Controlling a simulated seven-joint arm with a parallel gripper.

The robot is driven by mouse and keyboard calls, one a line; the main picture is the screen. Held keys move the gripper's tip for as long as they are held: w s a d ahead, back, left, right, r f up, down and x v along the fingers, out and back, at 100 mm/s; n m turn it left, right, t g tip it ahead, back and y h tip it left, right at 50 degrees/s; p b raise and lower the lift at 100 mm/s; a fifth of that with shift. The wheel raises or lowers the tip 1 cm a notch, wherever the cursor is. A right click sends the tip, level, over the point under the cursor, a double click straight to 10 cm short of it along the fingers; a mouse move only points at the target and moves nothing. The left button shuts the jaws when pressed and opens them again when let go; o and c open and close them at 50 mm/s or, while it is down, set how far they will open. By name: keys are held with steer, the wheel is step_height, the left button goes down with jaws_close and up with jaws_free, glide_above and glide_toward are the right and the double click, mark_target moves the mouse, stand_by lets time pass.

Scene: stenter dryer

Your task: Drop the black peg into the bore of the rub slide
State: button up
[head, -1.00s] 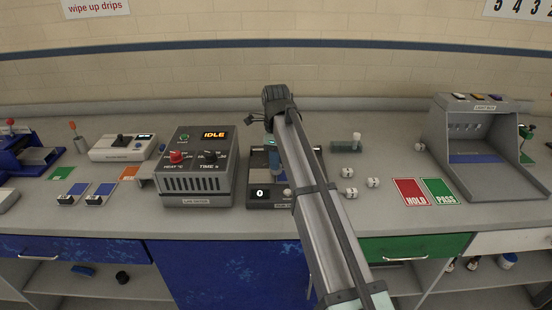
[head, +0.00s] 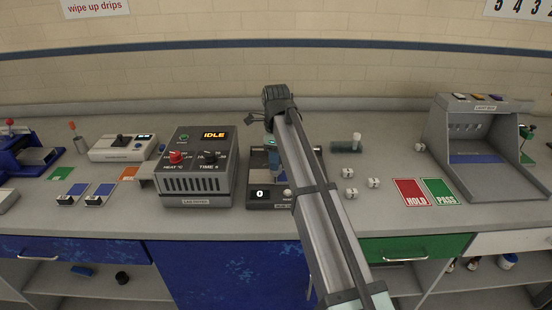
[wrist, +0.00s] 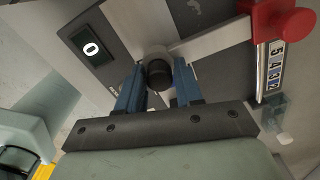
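The black peg (wrist: 159,76) shows end-on between the two blue fingers of my gripper (wrist: 158,82) in the wrist view. The fingers seem to press on it from both sides.
A grey lab dryer (head: 198,185) showing IDLE stands close to the left. Red HOLD (head: 411,191) and green PASS (head: 438,190) cards and a grey light box (head: 485,140) are farther right.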

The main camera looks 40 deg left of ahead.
step_height(320, 180, up, 14)
stand_by(0.5)
steer(key=shift+d+f, duration=0.1)
